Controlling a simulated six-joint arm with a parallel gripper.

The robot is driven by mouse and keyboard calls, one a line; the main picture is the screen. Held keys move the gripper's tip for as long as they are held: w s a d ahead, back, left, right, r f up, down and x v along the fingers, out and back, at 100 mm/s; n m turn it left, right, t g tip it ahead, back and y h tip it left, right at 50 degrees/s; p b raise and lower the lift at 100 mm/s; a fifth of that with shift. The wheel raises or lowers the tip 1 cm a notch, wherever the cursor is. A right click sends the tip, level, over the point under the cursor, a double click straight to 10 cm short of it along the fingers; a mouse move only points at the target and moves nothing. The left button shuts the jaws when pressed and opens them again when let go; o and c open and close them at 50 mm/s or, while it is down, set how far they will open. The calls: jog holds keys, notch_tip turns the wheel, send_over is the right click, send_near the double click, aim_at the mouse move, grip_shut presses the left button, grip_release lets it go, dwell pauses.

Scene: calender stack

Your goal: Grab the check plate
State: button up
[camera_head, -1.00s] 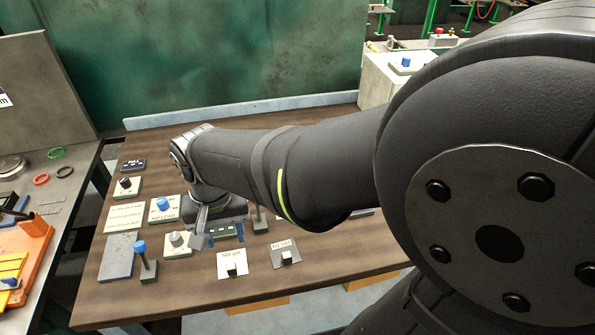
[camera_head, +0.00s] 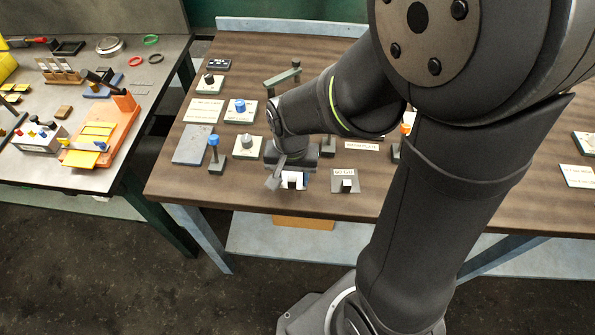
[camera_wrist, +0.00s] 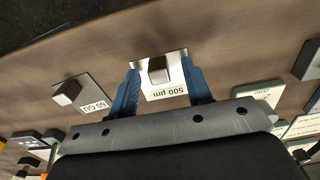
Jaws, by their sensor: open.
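A pale plate labelled "500 µm" with a dark square knob (camera_wrist: 160,70) lies on the brown table; it also shows in the head view, partly hidden (camera_head: 292,181). A second similar plate, labelled "60 GU", lies beside it in the wrist view (camera_wrist: 84,97) and at its right in the head view (camera_head: 345,182). The task names only a check plate; I cannot tell which label it means. My gripper (camera_wrist: 161,80) is open, its blue fingers on either side of the "500 µm" plate. I cannot tell whether they touch it. In the head view, my gripper (camera_head: 279,178) is at this plate.
A blue-capped post (camera_head: 214,150), a grey-knob block (camera_head: 247,145) and a flat grey-blue plate (camera_head: 192,145) stand left of my gripper. The table's front edge is close to the plates. A separate bench (camera_head: 170,75) with tools stands at the left.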

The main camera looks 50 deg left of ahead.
grip_shut()
dwell(0.3)
